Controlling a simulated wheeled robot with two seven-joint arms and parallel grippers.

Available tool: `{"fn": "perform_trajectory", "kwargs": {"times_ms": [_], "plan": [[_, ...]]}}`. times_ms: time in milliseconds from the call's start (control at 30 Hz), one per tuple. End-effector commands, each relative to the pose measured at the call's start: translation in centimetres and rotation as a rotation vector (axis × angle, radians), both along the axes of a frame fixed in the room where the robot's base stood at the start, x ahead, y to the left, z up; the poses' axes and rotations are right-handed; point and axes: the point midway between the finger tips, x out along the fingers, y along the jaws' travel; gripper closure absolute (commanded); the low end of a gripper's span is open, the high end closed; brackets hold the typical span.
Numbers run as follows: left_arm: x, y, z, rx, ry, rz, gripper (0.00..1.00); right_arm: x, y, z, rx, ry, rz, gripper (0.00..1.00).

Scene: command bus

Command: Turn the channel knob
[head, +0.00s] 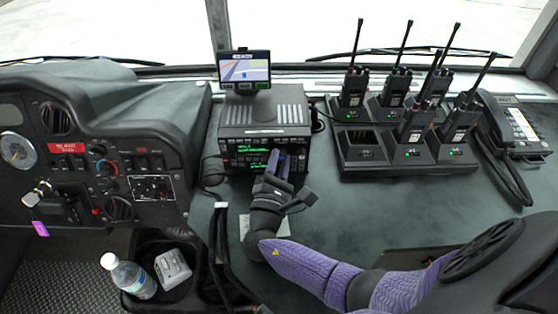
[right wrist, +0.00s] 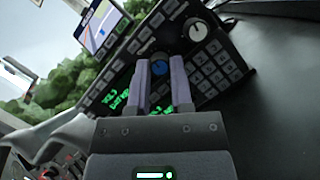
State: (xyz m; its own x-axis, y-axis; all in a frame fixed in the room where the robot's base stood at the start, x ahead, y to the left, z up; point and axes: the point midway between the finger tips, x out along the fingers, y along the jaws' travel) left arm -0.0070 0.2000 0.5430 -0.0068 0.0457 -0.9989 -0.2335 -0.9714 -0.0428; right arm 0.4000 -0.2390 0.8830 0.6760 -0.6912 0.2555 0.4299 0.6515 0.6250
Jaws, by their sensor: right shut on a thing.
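The radio unit (head: 235,116) is a black box with green displays and a keypad, standing on the dashboard below a small map screen. My right gripper (head: 281,162) reaches its front face from below. In the right wrist view, the two purple-grey fingers (right wrist: 159,66) are on either side of a small knob with a blue face (right wrist: 158,68), shut on it. A larger knob with a white face (right wrist: 197,30) is up and right of the fingers, apart from them. I cannot tell from labels which is the channel knob. My left gripper is not in view.
The map screen (head: 244,69) stands above the radio. Several handheld radios stand in a charger (head: 362,152) to the right, with a phone handset (head: 493,115) beyond. Cables hang left of my arm. A bottle (head: 134,279) is at lower left. The dashboard between radio and charger is clear.

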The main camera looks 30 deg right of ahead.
Motion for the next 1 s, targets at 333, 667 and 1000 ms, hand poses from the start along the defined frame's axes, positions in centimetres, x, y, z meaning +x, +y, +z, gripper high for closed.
{"fn": "perform_trajectory", "kwargs": {"times_ms": [333,667,1000], "plan": [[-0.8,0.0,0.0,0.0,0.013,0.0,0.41,-0.1,0.0,-0.1,-0.068,0.045,0.002,1.0],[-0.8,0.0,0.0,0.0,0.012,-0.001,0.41,-0.1,0.0,-0.2,-0.072,0.048,0.001,1.0],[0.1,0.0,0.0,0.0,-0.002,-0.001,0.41,0.0,0.0,-0.1,-0.072,0.047,0.001,0.38]]}}
